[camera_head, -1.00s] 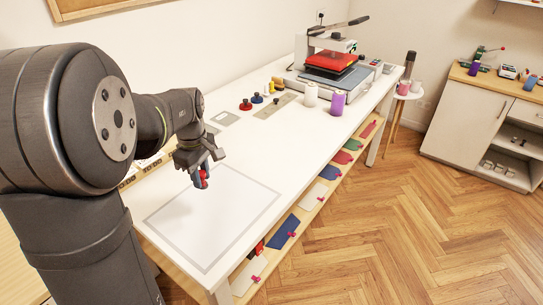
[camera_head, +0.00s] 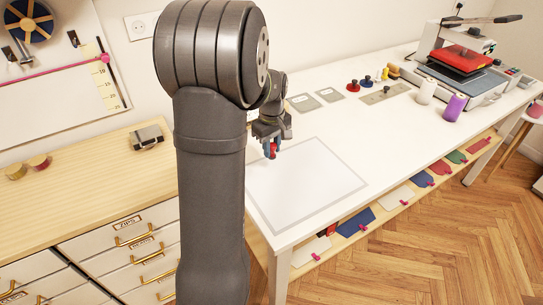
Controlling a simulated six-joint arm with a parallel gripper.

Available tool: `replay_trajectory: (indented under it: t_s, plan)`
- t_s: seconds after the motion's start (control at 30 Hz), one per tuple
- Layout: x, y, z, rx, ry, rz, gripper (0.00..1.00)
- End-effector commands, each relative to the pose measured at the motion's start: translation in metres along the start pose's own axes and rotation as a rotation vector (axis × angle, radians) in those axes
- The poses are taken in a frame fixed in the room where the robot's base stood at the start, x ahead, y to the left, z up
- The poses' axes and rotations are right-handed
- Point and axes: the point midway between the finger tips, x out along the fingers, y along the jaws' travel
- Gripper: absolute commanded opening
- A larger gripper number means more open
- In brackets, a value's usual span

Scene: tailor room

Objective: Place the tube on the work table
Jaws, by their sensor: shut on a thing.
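The white work table (camera_head: 345,143) runs from the middle of the view to the upper right. A grey-bordered rectangle (camera_head: 308,190) is marked on its near end. My gripper (camera_head: 271,150) points down near the far left corner of this rectangle. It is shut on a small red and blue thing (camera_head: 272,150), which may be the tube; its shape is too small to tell. I cannot tell whether this thing touches the table top or hangs above it. The gripper hides part of it.
A heat press (camera_head: 464,62), a white spool (camera_head: 427,91) and a purple spool (camera_head: 454,107) stand at the table's far end. Red and blue knobbed pieces (camera_head: 360,84) and grey plates (camera_head: 303,102) lie along the back. The marked rectangle is clear. A wooden drawer cabinet (camera_head: 80,200) stands at left.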

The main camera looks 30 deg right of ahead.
Motion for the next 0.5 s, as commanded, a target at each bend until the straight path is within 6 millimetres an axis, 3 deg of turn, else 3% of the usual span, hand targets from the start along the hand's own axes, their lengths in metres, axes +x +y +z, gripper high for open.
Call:
replay_trajectory:
  t_s: [0.17,0.37,0.5]
  plan:
    - [0.011,-0.001,-0.003,0.001,-0.002,-0.002,0.02]
    - [0.039,-0.001,-0.003,0.001,-0.002,-0.003,0.02]
    - [0.042,-0.001,-0.003,0.001,0.001,0.001,0.02]
